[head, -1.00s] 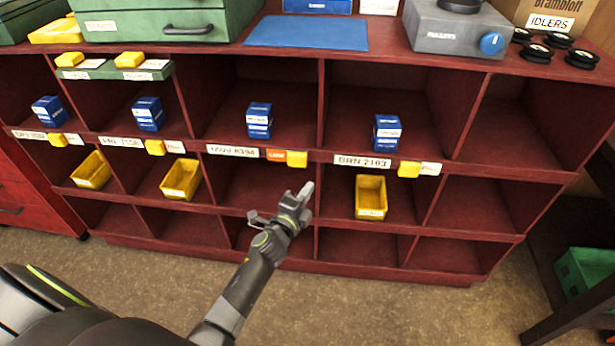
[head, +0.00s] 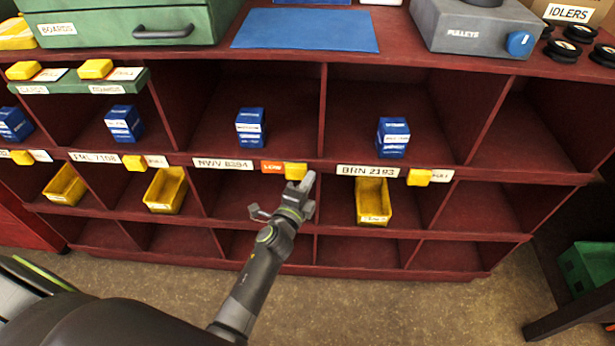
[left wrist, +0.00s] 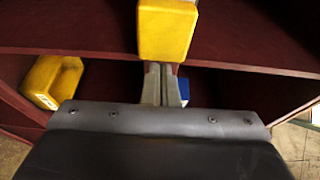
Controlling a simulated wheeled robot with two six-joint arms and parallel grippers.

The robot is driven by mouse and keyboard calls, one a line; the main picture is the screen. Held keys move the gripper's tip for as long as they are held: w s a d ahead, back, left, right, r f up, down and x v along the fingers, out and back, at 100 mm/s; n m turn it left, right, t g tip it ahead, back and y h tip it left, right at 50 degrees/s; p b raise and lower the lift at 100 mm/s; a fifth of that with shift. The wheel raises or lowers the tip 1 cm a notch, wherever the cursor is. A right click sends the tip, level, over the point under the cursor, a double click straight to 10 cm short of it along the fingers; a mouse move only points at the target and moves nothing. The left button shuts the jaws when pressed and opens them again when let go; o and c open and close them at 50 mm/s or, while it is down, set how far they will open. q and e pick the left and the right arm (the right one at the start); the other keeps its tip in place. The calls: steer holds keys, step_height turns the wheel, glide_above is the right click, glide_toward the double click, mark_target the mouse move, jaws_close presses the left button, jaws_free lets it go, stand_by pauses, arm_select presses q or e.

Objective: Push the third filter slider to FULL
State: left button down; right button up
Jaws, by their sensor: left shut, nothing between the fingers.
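The third filter slider (head: 296,171) is a yellow block on the red shelf's edge, right of the NWV 8394 label (head: 222,164). An orange tag (head: 272,167), seemingly LOW, shows just left of it. My left gripper (head: 307,182) is shut and empty, its tips just right of the block's lower right side. In the left wrist view the yellow slider (left wrist: 166,30) stands beyond the closed fingertips (left wrist: 163,68); I cannot tell whether they touch. My right gripper is not in view.
Similar yellow sliders (head: 134,162) (head: 419,177) sit along the same edge, with pale tags on their right. Blue boxes (head: 250,127) stand in the bays above. Yellow bins (head: 373,202) stand below. A green rail (head: 84,83) carries two more yellow blocks.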

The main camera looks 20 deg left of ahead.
arm_select(q)
steer(key=shift+w, duration=0.1)
steer(key=shift+a, duration=0.15)
steer(key=s+a, duration=0.2)
steer(key=a, duration=0.4)
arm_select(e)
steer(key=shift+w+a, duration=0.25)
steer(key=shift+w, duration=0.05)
arm_select(q)
steer(key=shift+w+a, duration=0.1)
